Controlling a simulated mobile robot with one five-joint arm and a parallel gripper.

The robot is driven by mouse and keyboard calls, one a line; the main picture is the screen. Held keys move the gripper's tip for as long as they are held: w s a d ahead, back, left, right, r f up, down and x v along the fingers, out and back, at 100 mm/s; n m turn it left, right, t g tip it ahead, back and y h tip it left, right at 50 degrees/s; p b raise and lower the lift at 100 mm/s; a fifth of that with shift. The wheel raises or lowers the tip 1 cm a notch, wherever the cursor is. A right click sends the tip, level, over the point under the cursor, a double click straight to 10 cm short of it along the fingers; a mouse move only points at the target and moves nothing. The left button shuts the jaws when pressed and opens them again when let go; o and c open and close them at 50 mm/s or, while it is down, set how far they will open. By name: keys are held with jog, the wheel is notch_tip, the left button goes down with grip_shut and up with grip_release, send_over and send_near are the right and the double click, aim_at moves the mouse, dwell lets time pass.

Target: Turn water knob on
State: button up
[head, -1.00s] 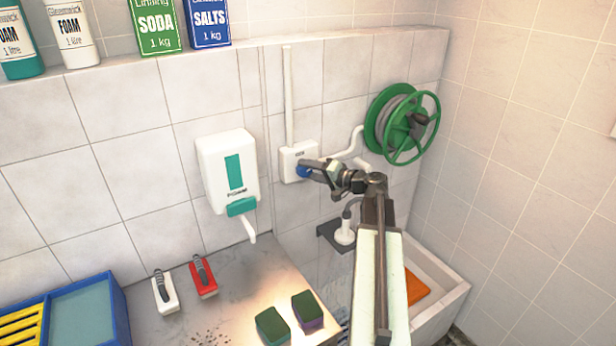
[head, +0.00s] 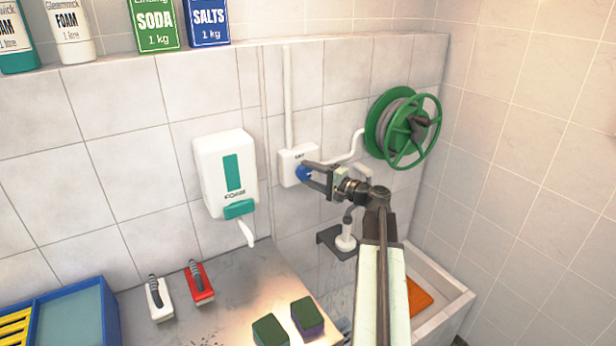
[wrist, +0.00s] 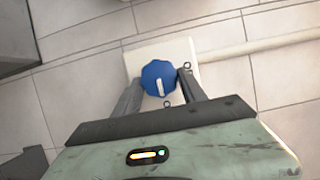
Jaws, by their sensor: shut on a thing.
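The blue water knob (head: 303,173) sits on the front of a white wall box (head: 288,168), with a pipe running up from it and another to the right. My gripper (head: 308,171) is shut on the knob, reaching in from the right. In the wrist view, the knob (wrist: 158,78) has a white pointer mark on its face, aimed toward the lower part of the picture. The gripper's two fingers (wrist: 158,88) lie on either side of the knob. Part of the knob is hidden by the fingers in the head view.
A green hose reel (head: 408,128) hangs on the wall to the right. A white soap dispenser (head: 225,172) is to the left. Below are a counter (head: 230,285) with sponges (head: 307,316) and brushes (head: 198,282), and a sink (head: 440,315) holding an orange item.

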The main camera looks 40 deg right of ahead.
jog(key=o, duration=1.4)
jog(key=shift+d, duration=0.1)
jog(key=shift+c, duration=0.2)
jog(key=v, duration=0.7)
jog(key=shift+s, duration=0.4)
jog(key=shift+d+f, duration=0.1)
